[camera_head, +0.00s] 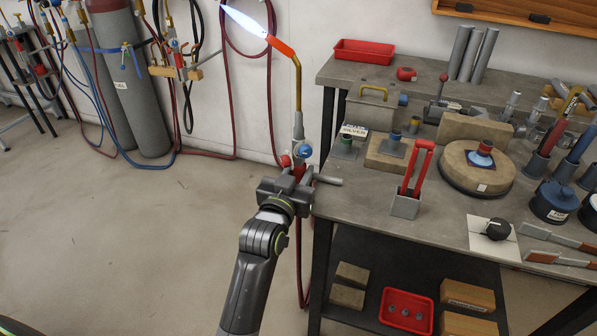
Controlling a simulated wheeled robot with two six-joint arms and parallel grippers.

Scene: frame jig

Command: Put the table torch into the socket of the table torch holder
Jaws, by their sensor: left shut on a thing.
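The table torch (298,88) is lit, with a long flame pointing up and left from its bent brass tube. A blue knob and a red knob show on its body. My left gripper (299,181) is shut on the torch's lower body, at the left edge of the workbench, holding the torch roughly upright. A grey block with two red uprights (405,207), which looks like the table torch holder, stands on the bench to the right of the gripper, apart from the torch. Its socket interior is hard to make out. My right gripper is not in view.
The workbench (385,228) has a round brick-like turntable (476,176), a dark knob on a white plate (497,229) and blue pots at right. A red hose (299,262) hangs below the gripper. Gas cylinders (140,95) stand at the left wall; floor between is clear.

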